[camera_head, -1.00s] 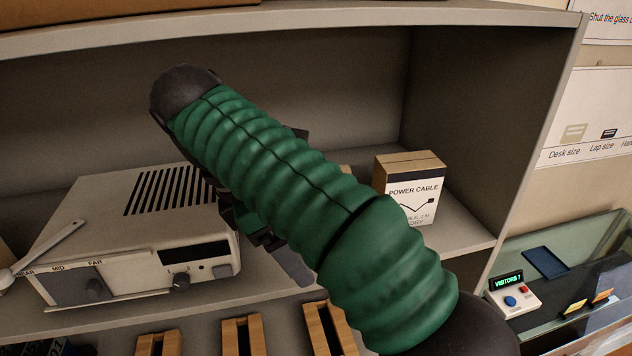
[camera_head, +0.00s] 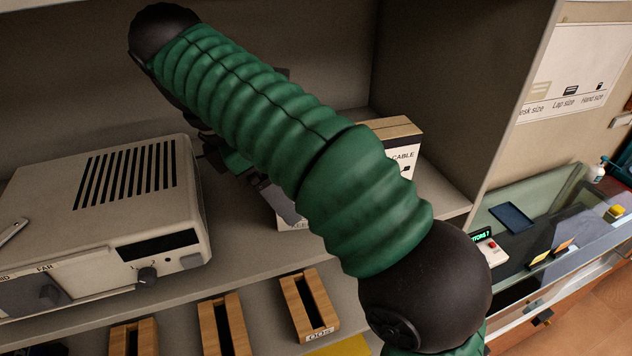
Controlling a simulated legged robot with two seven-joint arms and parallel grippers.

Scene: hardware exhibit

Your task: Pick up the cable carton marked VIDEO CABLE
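My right arm's green sleeve crosses the middle of the view from lower right to upper left. Part of my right gripper (camera_head: 283,208) shows below it, a grey finger in front of a white-fronted carton (camera_head: 295,224). The arm hides most of that carton and its title, so I cannot read whether it says VIDEO CABLE. I cannot tell whether the finger touches it or whether the gripper is open. A second carton (camera_head: 405,146) stands behind the arm to the right; only "CABLE" is readable now, and it read POWER CABLE earlier. My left gripper is not in view.
A beige device (camera_head: 110,200) with a slotted top stands left on the shelf. Wooden holders (camera_head: 308,305) line the level below. The shelf's side wall (camera_head: 440,85) bounds the right. A glass-fronted counter (camera_head: 545,235) lies beyond it.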

